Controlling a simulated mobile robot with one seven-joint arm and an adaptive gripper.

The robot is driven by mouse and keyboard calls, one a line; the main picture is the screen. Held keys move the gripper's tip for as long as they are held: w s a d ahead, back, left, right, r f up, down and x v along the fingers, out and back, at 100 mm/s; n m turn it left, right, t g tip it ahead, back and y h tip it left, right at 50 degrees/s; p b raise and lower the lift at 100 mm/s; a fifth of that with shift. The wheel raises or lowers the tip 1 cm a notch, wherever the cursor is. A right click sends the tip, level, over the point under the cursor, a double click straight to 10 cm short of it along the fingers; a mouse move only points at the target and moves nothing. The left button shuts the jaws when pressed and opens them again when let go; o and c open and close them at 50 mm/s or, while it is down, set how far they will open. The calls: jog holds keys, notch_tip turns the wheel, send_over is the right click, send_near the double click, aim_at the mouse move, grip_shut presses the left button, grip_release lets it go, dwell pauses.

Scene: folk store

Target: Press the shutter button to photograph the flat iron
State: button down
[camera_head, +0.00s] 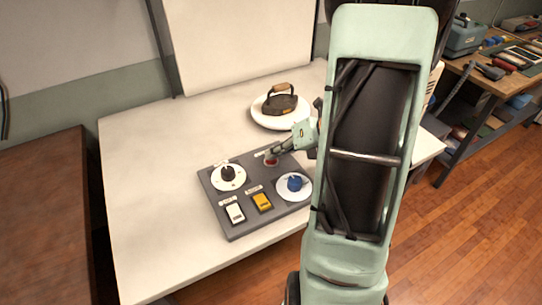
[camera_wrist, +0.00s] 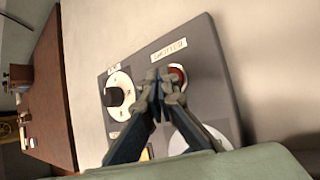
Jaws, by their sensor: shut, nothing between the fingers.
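A dark flat iron (camera_head: 279,101) with a wooden handle stands on a round white stand (camera_head: 256,114) at the back of the white table. In front of it lies a grey control panel (camera_head: 236,178). The red shutter button (camera_head: 271,162) is at the panel's back edge, beside a small label; it also shows in the wrist view (camera_wrist: 179,73), partly covered by my fingers. My gripper (camera_head: 275,153) is shut and empty, with its fingertips right at the button. I cannot tell whether the tips touch it.
The panel also has a black knob (camera_head: 228,173), a blue knob (camera_head: 295,182), a white switch (camera_head: 235,212) and a yellow switch (camera_head: 262,202). A white backdrop (camera_head: 235,45) rises behind the table. The table's left part is clear. A wooden bench (camera_head: 510,75) with tools stands at right.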

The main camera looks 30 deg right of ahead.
jog(key=shift+r, duration=0.3)
notch_tip(320, 180, up, 5)
jog(key=p, duration=0.5)
jog(key=shift+r, duration=0.15)
jog(key=shift+w, duration=0.1)
dwell(0.5)
